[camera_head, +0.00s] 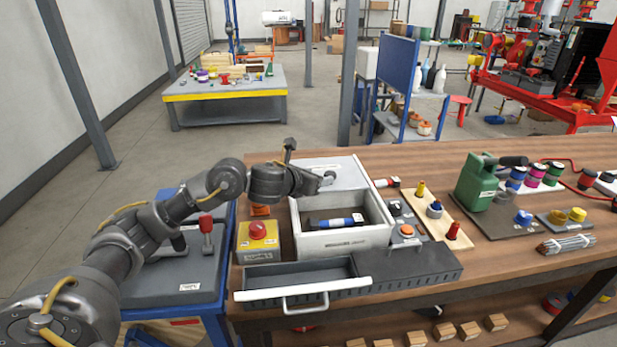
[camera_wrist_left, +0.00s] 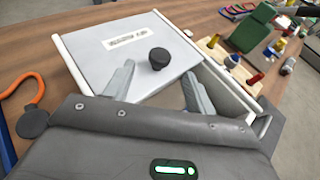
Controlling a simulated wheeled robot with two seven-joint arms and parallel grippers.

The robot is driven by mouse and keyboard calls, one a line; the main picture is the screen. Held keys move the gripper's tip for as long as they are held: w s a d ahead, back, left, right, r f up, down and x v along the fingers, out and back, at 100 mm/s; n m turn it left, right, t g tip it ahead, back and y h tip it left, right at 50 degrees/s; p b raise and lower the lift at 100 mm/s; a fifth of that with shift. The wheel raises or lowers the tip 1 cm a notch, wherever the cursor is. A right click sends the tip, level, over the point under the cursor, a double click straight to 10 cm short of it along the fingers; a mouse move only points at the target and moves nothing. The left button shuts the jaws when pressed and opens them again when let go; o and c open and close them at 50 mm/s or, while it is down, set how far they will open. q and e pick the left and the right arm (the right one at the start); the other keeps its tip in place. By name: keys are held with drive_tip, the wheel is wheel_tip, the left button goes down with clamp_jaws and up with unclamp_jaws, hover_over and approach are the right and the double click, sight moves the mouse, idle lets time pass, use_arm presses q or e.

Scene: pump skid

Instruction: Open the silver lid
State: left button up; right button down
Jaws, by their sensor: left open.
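The silver lid (camera_head: 347,169) is a flat panel with a label and a black knob (camera_wrist_left: 158,59). It covers the back part of a white-walled box (camera_head: 345,240), and the front part is uncovered. A dark cylinder with a blue band (camera_head: 335,222) lies inside. My left gripper (camera_head: 328,179) is above the lid near the knob. In the left wrist view the lid (camera_wrist_left: 185,45) lies between white rails, and my left gripper's fingers (camera_wrist_left: 159,70) are apart, one to either side of the knob's near side. Contact cannot be told. My right gripper is not in view.
A dark drawer tray (camera_head: 305,285) with a white handle sits in front of the box. A yellow box with a red button (camera_head: 257,237) stands to its left. A switch panel (camera_head: 405,233), wooden peg board (camera_head: 436,212) and green canister (camera_head: 473,187) stand to the right.

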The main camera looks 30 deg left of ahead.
use_arm(q)
drive_tip(key=v, duration=0.4)
drive_tip(key=shift+s+r, duration=0.1)
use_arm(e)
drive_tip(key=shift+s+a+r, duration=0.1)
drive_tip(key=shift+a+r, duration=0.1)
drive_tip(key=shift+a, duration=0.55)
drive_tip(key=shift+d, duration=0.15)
